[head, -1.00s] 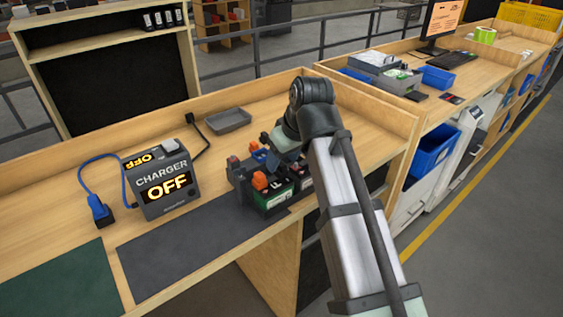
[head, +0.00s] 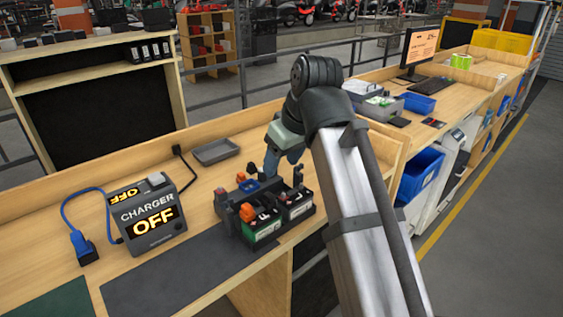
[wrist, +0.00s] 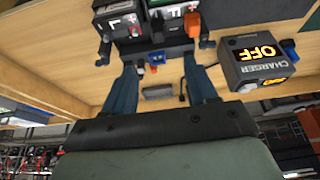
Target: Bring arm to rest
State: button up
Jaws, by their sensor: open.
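My gripper (head: 281,160) hangs above the back right part of a black battery tray (head: 232,224) on the wooden bench. In the wrist view my gripper (wrist: 158,80) shows two blue fingers spread wide apart with nothing between them. My forearm reaches in from the lower right of the head view. The tray holds batteries with green and white sides (head: 262,232), and orange and blue connectors stand on it. The batteries also show at the top of the wrist view (wrist: 118,18). Whether a fingertip touches the tray cannot be told.
A charger (head: 150,217) reading OFF stands left of the battery tray, with a blue cable and plug (head: 84,247). A small grey tray (head: 215,151) lies behind. A dark mat (head: 180,275) lies in front. A second bench with blue bins (head: 419,103) is at the right.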

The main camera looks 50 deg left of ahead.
dwell(0.3)
